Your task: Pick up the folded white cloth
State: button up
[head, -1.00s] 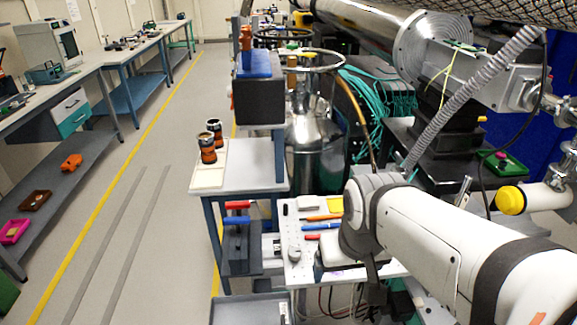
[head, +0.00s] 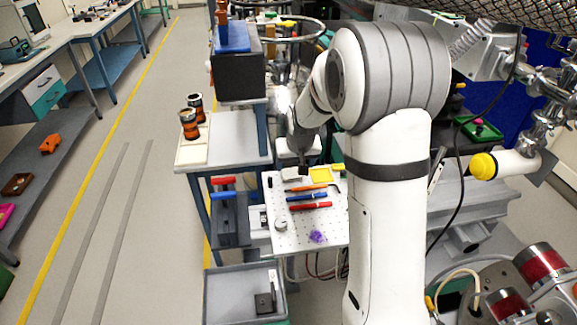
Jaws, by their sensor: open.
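A small pale, flat item (head: 291,174), which looks like the folded white cloth, lies at the back edge of the white perforated board (head: 333,232). It is small in the head view and its folds cannot be made out. My gripper (head: 303,163) points down just above and beside it, at the board's back edge. The fingertips are dark, tiny and partly lost against the background. The gripper is open and nothing shows held in it.
On the board are a yellow tray (head: 321,175), orange, blue and red tools, a knob (head: 281,224) and a purple item (head: 317,237). A grey bin (head: 235,297) is in front. Steel equipment crowds the right.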

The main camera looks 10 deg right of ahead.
aim_at(292, 175)
jog(key=shift+w+r+p+x, duration=0.1)
jog(key=shift+w+p+x, duration=0.2)
jog(key=shift+x, duration=1.45)
jog(key=shift+w+r+p+x, duration=0.15)
jog(key=shift+p+x, duration=0.15)
jog(key=shift+x, duration=1.4)
jog(key=shift+w+r+p+x, duration=0.1)
jog(key=shift+w+p+x, duration=0.2)
jog(key=shift+x, duration=1.45)
jog(key=shift+d+f, duration=0.1)
jog(key=shift+c, duration=0.5)
jog(key=c, duration=0.7)
notch_tip(292, 175, up, 18)
jog(key=b, duration=0.2)
